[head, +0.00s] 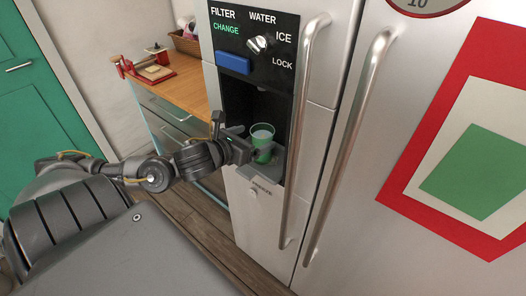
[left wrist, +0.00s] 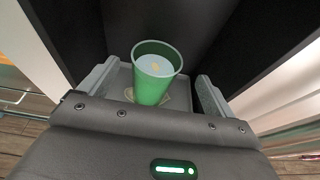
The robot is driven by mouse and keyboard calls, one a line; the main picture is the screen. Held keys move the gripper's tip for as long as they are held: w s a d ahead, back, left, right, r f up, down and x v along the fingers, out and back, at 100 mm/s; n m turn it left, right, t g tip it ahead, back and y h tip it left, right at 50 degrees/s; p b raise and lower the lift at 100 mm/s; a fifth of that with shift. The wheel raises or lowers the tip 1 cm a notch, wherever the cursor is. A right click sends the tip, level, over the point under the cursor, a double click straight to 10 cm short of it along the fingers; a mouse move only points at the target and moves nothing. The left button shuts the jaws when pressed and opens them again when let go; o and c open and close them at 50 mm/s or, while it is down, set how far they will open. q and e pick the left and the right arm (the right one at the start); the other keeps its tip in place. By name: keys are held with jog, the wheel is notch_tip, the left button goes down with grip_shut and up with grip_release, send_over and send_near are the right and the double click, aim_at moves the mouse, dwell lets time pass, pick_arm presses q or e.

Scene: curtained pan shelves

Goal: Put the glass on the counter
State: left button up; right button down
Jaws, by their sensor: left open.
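The glass (head: 263,139) is a green cup with pale contents. It stands upright in the dispenser recess of the fridge, on the grey drip tray (head: 262,172). In the left wrist view the glass (left wrist: 152,83) is between the two fingers of my left gripper (left wrist: 152,92), with gaps on both sides. My left gripper (head: 251,146) is open around the glass in the head view. The counter (head: 182,95) has a wooden top and stands left of the fridge. My right gripper is not in view.
The dispenser panel (head: 252,42) with a knob and a blue button is above the recess. Long metal fridge handles (head: 301,130) stand out just right of it.

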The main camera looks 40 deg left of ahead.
aim_at(268, 128)
pick_arm(q)
jog(key=p+x, duration=0.2)
jog(key=x, duration=0.1)
jog(key=p+x, duration=0.1)
jog(key=x, duration=0.1)
jog(key=shift+a+r, duration=0.3)
jog(key=shift+r, duration=0.1)
jog(key=shift+w+f, duration=0.25)
jog(key=shift+w, duration=0.1)
jog(key=shift+c, duration=0.3)
jog(key=c, duration=1.9)
jog(key=shift+r, duration=0.1)
jog(key=shift+r, duration=0.1)
